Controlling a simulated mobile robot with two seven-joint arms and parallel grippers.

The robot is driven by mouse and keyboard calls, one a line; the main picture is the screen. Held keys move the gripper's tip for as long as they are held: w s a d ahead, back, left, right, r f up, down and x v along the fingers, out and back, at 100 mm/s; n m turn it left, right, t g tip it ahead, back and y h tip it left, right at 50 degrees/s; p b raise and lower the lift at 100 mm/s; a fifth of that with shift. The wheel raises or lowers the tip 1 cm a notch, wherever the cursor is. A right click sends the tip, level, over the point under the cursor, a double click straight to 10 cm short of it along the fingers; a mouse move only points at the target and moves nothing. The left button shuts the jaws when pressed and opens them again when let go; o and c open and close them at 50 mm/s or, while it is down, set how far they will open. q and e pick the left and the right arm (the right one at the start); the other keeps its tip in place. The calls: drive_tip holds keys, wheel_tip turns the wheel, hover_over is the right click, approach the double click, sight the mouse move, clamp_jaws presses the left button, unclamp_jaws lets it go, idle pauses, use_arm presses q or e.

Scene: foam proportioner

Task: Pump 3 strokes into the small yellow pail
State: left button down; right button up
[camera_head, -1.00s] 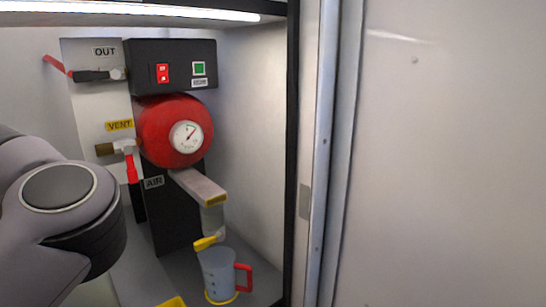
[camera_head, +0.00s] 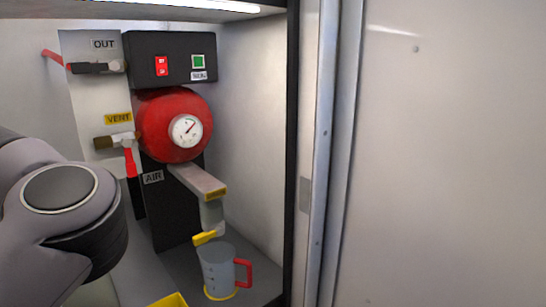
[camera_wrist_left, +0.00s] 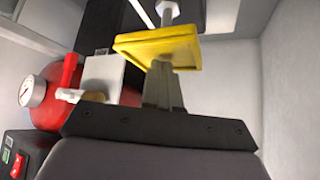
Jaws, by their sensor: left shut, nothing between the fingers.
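A yellow edge (camera_head: 170,300) shows at the bottom of the head view, mostly cut off. I cannot tell if it is the small pail. A clear jug (camera_head: 217,268) with a red handle and yellow base stands under the yellow-tipped spout (camera_head: 205,237). The grey arm (camera_head: 199,180) with a yellow end label sticks out above it. My left gripper (camera_wrist_left: 162,72) is shut and empty in the left wrist view, close to a yellow square-edged piece (camera_wrist_left: 160,47). Contact is unclear. The head view shows only my left arm, not its gripper. My right gripper is out of view.
A red tank (camera_head: 172,125) with a gauge sits below a black switch box (camera_head: 172,61). Lever valves marked OUT (camera_head: 95,67) and VENT (camera_head: 118,139) are on the left. The cabinet's side frame (camera_head: 318,150) bounds the right side.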

use_arm(q)
drive_tip(key=shift+f+b, duration=1.25)
drive_tip(key=shift+f, duration=0.7)
drive_tip(key=shift+r, duration=0.15)
drive_tip(key=shift+r+p, duration=2.15)
drive_tip(key=shift+r, duration=0.65)
drive_tip(key=shift+r, duration=0.1)
wheel_tip(320, 180, up, 4)
drive_tip(key=p, duration=0.3)
